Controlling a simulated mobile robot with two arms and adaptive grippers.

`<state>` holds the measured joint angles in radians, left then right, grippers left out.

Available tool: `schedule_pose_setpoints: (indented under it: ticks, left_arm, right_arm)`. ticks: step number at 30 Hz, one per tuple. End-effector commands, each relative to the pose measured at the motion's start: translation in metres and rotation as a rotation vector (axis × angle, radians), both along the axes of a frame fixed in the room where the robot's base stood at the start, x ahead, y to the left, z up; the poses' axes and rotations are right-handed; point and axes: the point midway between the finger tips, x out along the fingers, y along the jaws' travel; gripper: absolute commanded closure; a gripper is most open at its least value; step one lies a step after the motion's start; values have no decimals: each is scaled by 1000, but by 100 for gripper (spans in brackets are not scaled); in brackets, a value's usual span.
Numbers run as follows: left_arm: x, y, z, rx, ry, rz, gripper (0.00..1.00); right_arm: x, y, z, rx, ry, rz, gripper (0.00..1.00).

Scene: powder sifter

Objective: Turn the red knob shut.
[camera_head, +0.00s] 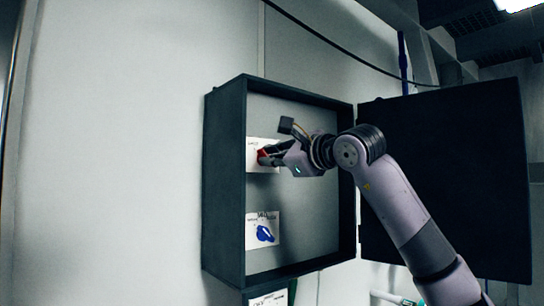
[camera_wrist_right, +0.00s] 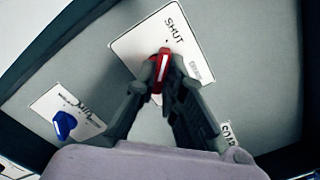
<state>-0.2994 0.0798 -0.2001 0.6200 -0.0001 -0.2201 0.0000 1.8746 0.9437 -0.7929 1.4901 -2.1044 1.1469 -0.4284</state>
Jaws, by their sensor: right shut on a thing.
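The red knob (camera_wrist_right: 161,66) sits on a white label plate (camera_wrist_right: 135,45) on the back wall of the open box. In the wrist view the word SHUT stands above the knob, and smaller text to its right is hard to read. A white line on the knob runs roughly up and down the picture. My right gripper (camera_wrist_right: 161,78) is shut on the knob, one finger on each side. In the head view the knob (camera_head: 262,156) shows at the tips of my right gripper (camera_head: 268,154), partly hidden by the fingers. My left gripper is not in view.
A blue knob (camera_head: 264,233) on its own white plate is lower in the box (camera_head: 226,180); it also shows in the wrist view (camera_wrist_right: 64,125). The dark box door (camera_head: 450,170) stands open on the right, behind my right arm. The wall at left is bare.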

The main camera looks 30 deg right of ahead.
Motion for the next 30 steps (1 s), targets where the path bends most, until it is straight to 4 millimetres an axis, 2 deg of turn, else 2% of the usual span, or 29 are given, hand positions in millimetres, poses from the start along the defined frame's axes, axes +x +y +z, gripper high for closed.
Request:
schedule_pose_setpoints:
  ticks: [14, 15, 23, 30]
  left_arm:
    - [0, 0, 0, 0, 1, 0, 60]
    - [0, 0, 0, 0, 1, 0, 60]
    - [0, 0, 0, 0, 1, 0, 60]
    - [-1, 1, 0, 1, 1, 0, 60]
  right_arm:
    - [1, 0, -3, -15, 5, 1, 100]
    - [1, 0, -3, -14, 5, 1, 89]
    - [0, 0, -1, -13, 3, 1, 71]
    - [0, 0, -1, -13, 0, 0, 70]
